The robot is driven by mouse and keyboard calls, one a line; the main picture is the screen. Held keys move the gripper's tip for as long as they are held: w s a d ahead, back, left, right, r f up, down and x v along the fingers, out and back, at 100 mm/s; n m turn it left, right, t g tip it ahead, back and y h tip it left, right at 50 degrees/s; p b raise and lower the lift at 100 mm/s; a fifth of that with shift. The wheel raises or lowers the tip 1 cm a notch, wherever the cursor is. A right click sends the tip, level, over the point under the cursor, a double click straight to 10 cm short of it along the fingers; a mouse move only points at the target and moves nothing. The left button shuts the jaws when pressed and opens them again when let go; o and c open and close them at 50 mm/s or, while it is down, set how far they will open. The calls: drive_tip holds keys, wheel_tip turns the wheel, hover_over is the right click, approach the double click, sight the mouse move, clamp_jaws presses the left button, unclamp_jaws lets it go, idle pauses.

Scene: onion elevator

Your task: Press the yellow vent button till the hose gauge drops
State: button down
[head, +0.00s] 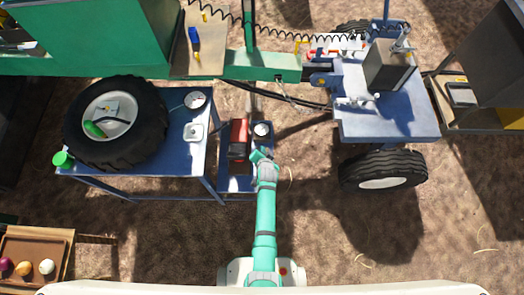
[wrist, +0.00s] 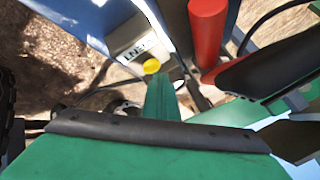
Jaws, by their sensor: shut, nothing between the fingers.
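The yellow button (wrist: 151,66) shows in the wrist view beside a pale box with dark lettering (wrist: 136,46). My gripper (wrist: 160,82) is shut and empty, its green fingertips right at the button's lower edge; I cannot tell whether they touch it. In the head view my gripper (head: 260,154) is over the small blue stand, and the button cannot be made out there. A round white gauge (head: 262,129) sits on that stand just beyond my gripper. Another white dial (head: 195,100) lies on the blue table. Neither needle can be read, and I cannot tell which is the hose gauge.
A red cylinder (head: 238,138) stands left of my gripper; a red cylinder (wrist: 207,30) also shows in the wrist view. A large tyre (head: 115,122) lies on the blue table (head: 190,160). A blue wheeled frame (head: 400,122) stands right. Bare ground lies right of my arm.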

drive_tip(key=shift+r, duration=0.8)
wheel_tip(320, 180, up, 5)
idle(0.4)
drive_tip(key=shift+s, duration=0.1)
idle(0.6)
drive_tip(key=s+r+n+t+h, duration=0.15)
drive_tip(key=s+r, duration=0.25)
drive_tip(key=s, duration=0.7)
drive_tip(key=s+r+n+t+y, duration=0.15)
drive_tip(key=s+r, duration=0.25)
drive_tip(key=s, duration=0.7)
drive_tip(key=s+r+n+t, duration=0.1)
drive_tip(key=s+r+n, duration=0.1)
drive_tip(key=s+r, duration=0.5)
drive_tip(key=s+r+n+t+h, duration=0.1)
drive_tip(key=s+r, duration=0.6)
drive_tip(key=r, duration=0.8)
drive_tip(key=shift+s+r+n+t, duration=0.15)
drive_tip(key=shift+r+n+t, duration=0.35)
drive_tip(key=shift+n, duration=0.4)
